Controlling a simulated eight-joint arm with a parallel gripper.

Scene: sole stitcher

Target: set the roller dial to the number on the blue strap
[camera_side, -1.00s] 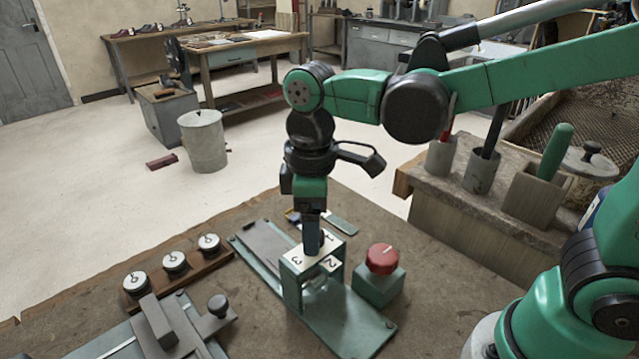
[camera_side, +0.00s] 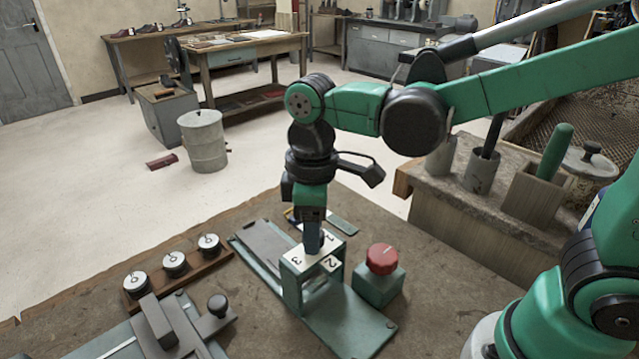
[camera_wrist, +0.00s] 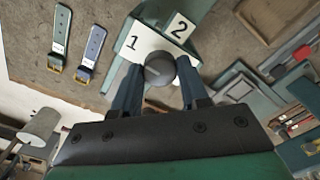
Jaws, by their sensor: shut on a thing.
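The roller dial is a dark round knob (camera_wrist: 160,68) on a white number plate (camera_side: 296,260) atop a green stand. The side view shows 1, 2 and 3 on the plate; the wrist view shows 1 and 2. My gripper (camera_side: 312,248) points straight down and is shut on the knob, with a finger on either side. A faint pale line shows on the knob, but I cannot tell which number it points to. The blue strap (camera_wrist: 94,48) lies on the bench beside a green strap (camera_wrist: 62,30). Each has a white tag, too small to read.
A red knob (camera_side: 381,258) on a green box stands right of the dial. Several white-topped round pieces sit in a wooden rack (camera_side: 190,273) at left, near a grey sliding fixture (camera_side: 172,325). A side block (camera_side: 450,220) with tool cups stands at right.

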